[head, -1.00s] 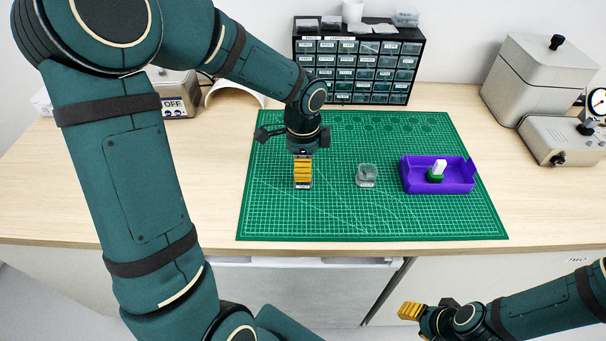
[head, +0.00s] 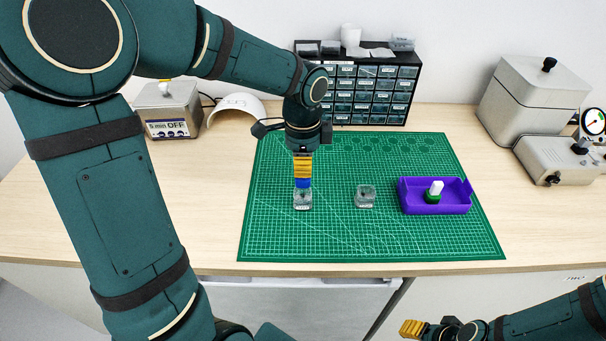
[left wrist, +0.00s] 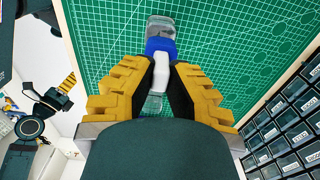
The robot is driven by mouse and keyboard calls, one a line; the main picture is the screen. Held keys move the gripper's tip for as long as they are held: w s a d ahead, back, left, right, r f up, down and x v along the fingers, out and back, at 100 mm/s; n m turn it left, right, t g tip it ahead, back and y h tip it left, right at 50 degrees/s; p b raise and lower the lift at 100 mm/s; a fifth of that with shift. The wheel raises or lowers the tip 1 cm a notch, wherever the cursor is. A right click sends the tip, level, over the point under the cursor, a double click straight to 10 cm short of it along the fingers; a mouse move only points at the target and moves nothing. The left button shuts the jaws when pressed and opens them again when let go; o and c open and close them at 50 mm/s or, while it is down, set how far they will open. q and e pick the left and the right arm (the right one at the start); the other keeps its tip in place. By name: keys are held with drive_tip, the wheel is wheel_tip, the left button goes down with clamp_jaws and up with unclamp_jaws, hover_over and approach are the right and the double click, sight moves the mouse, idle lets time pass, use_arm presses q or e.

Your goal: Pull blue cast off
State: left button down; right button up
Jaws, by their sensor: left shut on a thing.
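My left gripper (head: 303,175) is shut on the white stem (left wrist: 161,72) of the blue cast (left wrist: 160,46). The blue part (head: 303,183) points down, directly over a clear mould block (head: 303,201) on the green mat. Whether the blue part's lower end is still inside the block or just clear of it, I cannot tell. The clear block also shows past the blue part in the left wrist view (left wrist: 160,28). My right gripper (head: 412,328) is low at the bottom right, off the bench, and its opening does not show clearly.
A second clear block (head: 365,197) stands on the green mat (head: 440,235). A purple tray (head: 436,208) to its right holds a green piece with a white stem (head: 434,191). A drawer cabinet (head: 375,95) stands behind, with grey devices (head: 535,95) at the back right.

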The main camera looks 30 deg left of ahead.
use_arm(q)
wheel_tip(320, 180, up, 3)
drive_tip(key=shift+r+p, duration=0.2)
drive_tip(key=shift+p, duration=0.25)
drive_tip(key=shift+r+p, duration=2.65)
drive_tip(key=shift+r, duration=0.3)
